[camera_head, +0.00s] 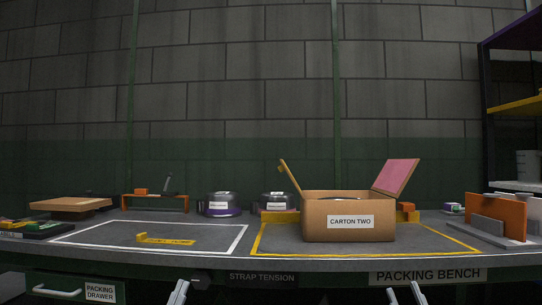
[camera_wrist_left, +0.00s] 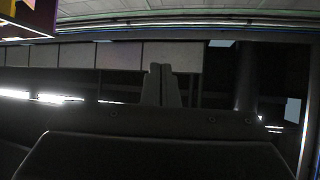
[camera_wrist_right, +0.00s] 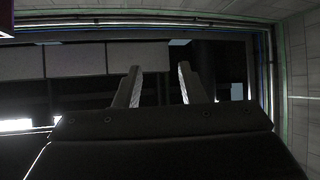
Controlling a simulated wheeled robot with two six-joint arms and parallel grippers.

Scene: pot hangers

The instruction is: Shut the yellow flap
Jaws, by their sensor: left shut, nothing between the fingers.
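A brown open carton labelled CARTON TWO (camera_head: 318,225) stands on the bench inside a yellow-taped rectangle. Its left flap (camera_head: 290,176), which shows yellow, stands up and leans outward to the left, seen nearly edge-on. Its right flap (camera_head: 397,177), pink on the inside, stands up and leans outward to the right. My left gripper (camera_head: 179,290) is shut and empty, low at the bench's front edge; its fingers meet in the left wrist view (camera_wrist_left: 162,72). My right gripper (camera_head: 404,291) is open and empty, low in front of the carton; its fingers are apart in the right wrist view (camera_wrist_right: 160,72).
A white-taped rectangle (camera_head: 100,243) left of the carton holds a small yellow piece (camera_head: 165,239). Two lidded pots (camera_head: 223,202) (camera_head: 276,202) stand behind. An orange-and-grey rack (camera_head: 497,218) stands at the right. A brown board (camera_head: 70,204) lies at the left.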

